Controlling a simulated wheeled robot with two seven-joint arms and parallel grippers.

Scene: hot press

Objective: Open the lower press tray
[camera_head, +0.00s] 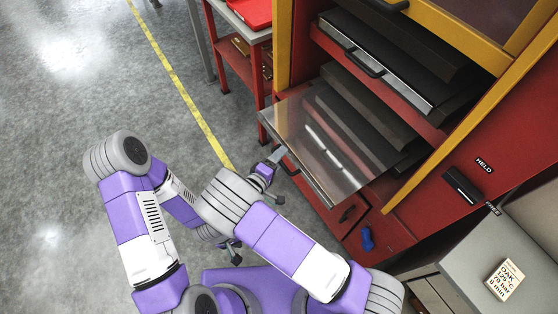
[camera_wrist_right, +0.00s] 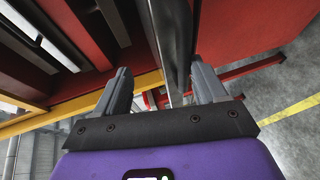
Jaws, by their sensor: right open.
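The lower press tray (camera_head: 325,147) is a dark slab with a pale front edge in the lower opening of the red press. I see it through a clear panel (camera_head: 290,125) that covers part of that opening. My right gripper (camera_head: 277,157) is at the panel's outer, lower-left edge. In the right wrist view my right gripper (camera_wrist_right: 160,88) is open, with a dark upright edge (camera_wrist_right: 175,45) between its fingers; contact cannot be told. My left gripper (camera_head: 233,250) is low in the head view, mostly hidden by my arms, and its jaw state is unclear.
The upper tray (camera_head: 400,75) with its dark handle sits above. Yellow frame posts (camera_head: 283,45) border the press. A red shelf cart (camera_head: 238,65) stands to the left. The floor at left is clear.

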